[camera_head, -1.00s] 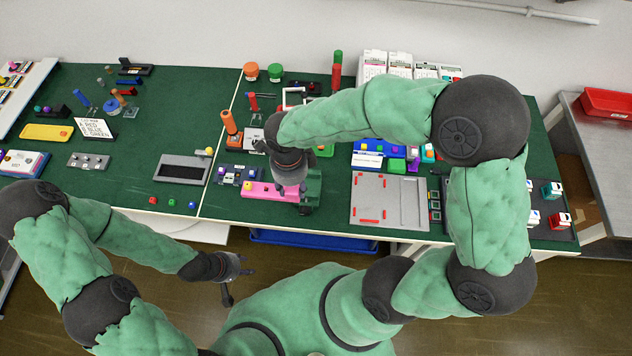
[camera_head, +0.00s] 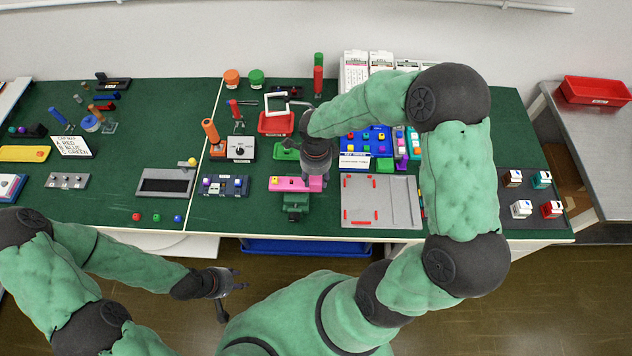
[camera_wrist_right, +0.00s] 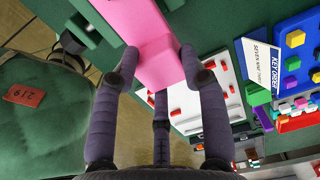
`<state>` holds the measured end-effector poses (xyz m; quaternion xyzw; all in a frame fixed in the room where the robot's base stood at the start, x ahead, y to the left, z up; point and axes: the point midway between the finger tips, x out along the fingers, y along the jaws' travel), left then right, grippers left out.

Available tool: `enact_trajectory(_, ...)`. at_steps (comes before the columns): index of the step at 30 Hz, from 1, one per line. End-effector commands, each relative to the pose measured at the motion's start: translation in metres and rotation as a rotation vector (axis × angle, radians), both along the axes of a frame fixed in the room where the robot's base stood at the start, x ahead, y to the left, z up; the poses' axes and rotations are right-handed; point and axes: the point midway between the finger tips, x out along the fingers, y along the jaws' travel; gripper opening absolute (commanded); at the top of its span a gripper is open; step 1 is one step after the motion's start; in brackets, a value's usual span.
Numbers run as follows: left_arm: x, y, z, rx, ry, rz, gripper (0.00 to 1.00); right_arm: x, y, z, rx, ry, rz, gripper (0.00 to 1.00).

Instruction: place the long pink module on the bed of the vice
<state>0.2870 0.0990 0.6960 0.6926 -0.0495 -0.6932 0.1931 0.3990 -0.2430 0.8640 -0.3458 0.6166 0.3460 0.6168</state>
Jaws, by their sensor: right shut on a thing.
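The long pink module (camera_head: 288,184) is held level by my right gripper (camera_head: 315,184) near its right end. In the right wrist view, the fingers (camera_wrist_right: 157,70) close on both sides of the pink module (camera_wrist_right: 140,25). The green vice (camera_head: 296,206) stands at the table's front edge, partly hidden under the module. The module lies across the vice from above; I cannot tell whether it touches the bed. A green part of the vice also shows at the upper left of the wrist view (camera_wrist_right: 92,22). My left gripper (camera_head: 232,285) is open and empty, in front of the table.
A dark blue module (camera_head: 224,186) with small knobs lies left of the vice. A grey plate with red bars (camera_head: 381,202) lies close on the right. A red tray (camera_head: 276,124) and a blue key-order board (camera_head: 366,140) are behind. Green table surface is bare around the vice's left side.

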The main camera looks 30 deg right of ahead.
Motion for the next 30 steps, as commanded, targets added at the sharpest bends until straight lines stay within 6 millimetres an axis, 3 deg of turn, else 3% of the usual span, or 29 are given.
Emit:
enact_trajectory(6,0.000,0.000,-0.011,0.000,0.000,0.000,0.40,-0.001,-0.001,-0.032,0.001,0.004,0.000,0.08)
enact_trajectory(19,0.000,0.000,-0.015,0.000,0.000,0.000,0.40,0.000,-0.001,-0.035,0.001,0.001,0.000,0.08)
enact_trajectory(20,0.000,0.000,-0.014,0.000,0.000,0.000,0.40,-0.001,0.000,-0.035,0.000,0.002,0.000,0.52)
enact_trajectory(21,0.000,0.000,-0.013,0.000,0.000,0.000,0.40,0.000,-0.001,-0.034,0.001,0.002,0.000,0.63)
enact_trajectory(22,0.000,0.000,-0.013,0.000,0.000,0.000,0.40,0.000,-0.001,-0.034,0.001,0.002,0.000,0.67)
enact_trajectory(30,0.000,0.000,-0.013,0.000,0.000,0.000,0.40,0.000,-0.001,-0.034,0.001,0.002,0.000,0.67)
